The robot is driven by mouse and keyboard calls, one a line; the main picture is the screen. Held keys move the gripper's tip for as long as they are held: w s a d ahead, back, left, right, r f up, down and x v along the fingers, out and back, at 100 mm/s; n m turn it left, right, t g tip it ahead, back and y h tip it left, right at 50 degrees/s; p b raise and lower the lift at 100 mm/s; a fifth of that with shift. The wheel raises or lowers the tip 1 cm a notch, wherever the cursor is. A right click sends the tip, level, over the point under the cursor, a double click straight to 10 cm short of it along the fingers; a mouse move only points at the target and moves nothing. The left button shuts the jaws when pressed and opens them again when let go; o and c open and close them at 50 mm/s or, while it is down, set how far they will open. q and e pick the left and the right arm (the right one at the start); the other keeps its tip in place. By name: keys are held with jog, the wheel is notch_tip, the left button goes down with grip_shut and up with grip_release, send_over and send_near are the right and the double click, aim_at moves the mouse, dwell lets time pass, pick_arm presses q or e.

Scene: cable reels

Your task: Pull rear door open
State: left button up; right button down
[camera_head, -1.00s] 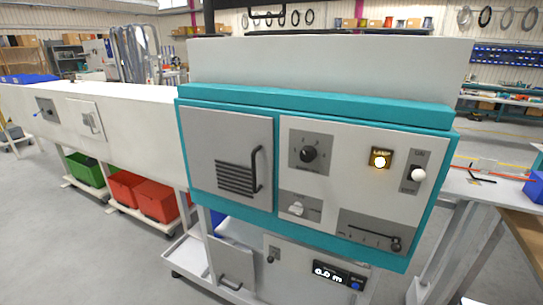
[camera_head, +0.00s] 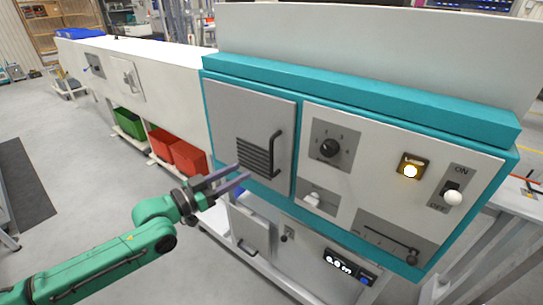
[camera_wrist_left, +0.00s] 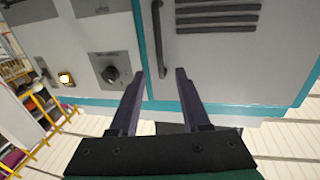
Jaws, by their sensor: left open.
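A grey door (camera_head: 225,125) with dark louvre slots (camera_head: 253,158) is set in the left of the teal-framed machine (camera_head: 400,95). It looks shut. Its dark upright bar handle (camera_head: 276,155) is on its right side. My left gripper (camera_head: 244,174) is open and empty, in front of the door's lower part, left of the handle in the head view. In the left wrist view, the handle (camera_wrist_left: 159,38) runs down to between the fingertips of the gripper (camera_wrist_left: 162,75); the depth gap is hard to tell. My right gripper is not in view.
A long white housing (camera_head: 165,75) with a small handled door (camera_head: 127,80) extends left. Below it stand a green bin (camera_head: 130,123) and red bins (camera_head: 185,157). A lower grey door (camera_head: 250,230) sits under the machine. A knob (camera_head: 330,149) and switch (camera_head: 453,197) are right of the louvred door.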

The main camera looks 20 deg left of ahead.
aim_at(270, 157)
pick_arm(q)
jog(key=p+x, duration=0.3)
jog(key=x, duration=0.9)
jog(key=shift+w, duration=0.1)
jog(key=shift+w+d, duration=0.15)
jog(key=shift+d, duration=0.05)
jog(key=shift+a, duration=0.1)
grip_shut()
dwell(0.6)
